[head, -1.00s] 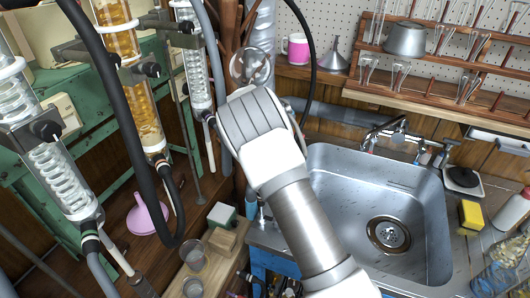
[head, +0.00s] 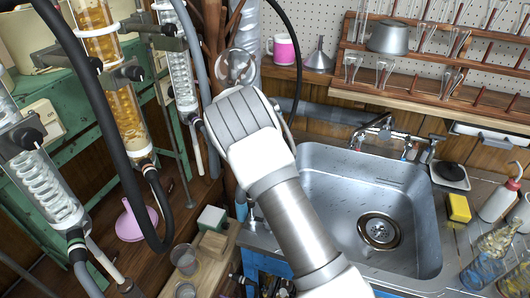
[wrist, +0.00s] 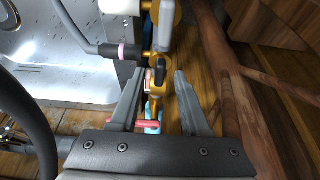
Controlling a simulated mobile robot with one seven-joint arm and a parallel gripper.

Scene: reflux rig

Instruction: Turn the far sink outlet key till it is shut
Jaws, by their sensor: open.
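In the wrist view, a brass outlet fitting (wrist: 157,101) with a black key (wrist: 160,68) lies between and beyond my fingers. I cannot tell from the picture whether this key is the far one. A second, red key (wrist: 146,124) shows lower down, beside the left finger. My gripper (wrist: 160,75) is open, with a finger on each side of the brass fitting. I see gaps beside the black key and no clear contact. In the head view my wrist and arm hide the fingers and the outlet keys.
The steel sink (head: 335,185) is to the right of my arm, with its tap (head: 375,130) behind. Glass condensers (head: 112,75) and a black hose (head: 118,120) stand at left. Brown branching rods (wrist: 225,75) pass close on the right.

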